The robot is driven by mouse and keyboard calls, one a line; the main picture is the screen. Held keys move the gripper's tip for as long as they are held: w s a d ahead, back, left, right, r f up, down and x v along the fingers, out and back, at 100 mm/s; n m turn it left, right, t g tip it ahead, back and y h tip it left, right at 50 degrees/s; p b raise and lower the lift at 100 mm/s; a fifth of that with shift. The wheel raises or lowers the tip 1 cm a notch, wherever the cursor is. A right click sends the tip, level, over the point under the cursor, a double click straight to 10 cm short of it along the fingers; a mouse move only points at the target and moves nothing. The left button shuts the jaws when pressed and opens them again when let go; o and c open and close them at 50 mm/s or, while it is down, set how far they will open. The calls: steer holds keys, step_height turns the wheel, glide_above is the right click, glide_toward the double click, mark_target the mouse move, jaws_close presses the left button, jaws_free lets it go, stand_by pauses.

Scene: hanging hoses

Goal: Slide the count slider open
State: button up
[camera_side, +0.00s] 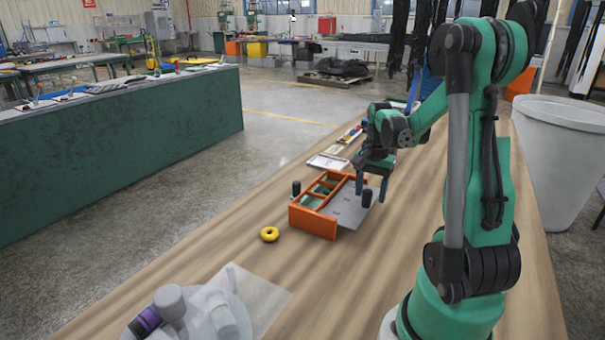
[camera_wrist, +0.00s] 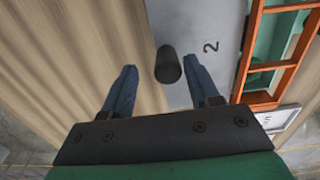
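The orange box (camera_side: 314,222) sits on the wooden table, with green parts showing in its compartments. A grey flat slider plate (camera_side: 345,208) sticks out on its right side and bears a black upright knob (camera_side: 366,198). In the wrist view the plate (camera_wrist: 205,28) shows a "2", and the knob (camera_wrist: 168,64) stands at its edge. My gripper (camera_side: 371,194) is over this knob; its blue fingers (camera_wrist: 160,72) are apart, one on each side of the knob, with gaps visible. Whether the tips are level with the knob is unclear.
A second black knob (camera_side: 296,188) stands on the box's left side. A white tray (camera_side: 328,161) and small items lie behind. A grey device (camera_side: 205,308) stands at the near left. Table right of the plate is clear.

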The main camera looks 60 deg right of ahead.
steer(key=shift+w+r, duration=0.1)
steer(key=shift+r, duration=2.7)
steer(key=w+a+r+n+t, duration=0.1)
steer(key=w+a+n+t, duration=0.2)
steer(key=a+n, duration=0.6)
steer(key=w+a+r+n+t, duration=0.1)
steer(key=w+a+n+t, duration=0.3)
steer(key=a+n, duration=0.5)
steer(key=a, duration=0.8)
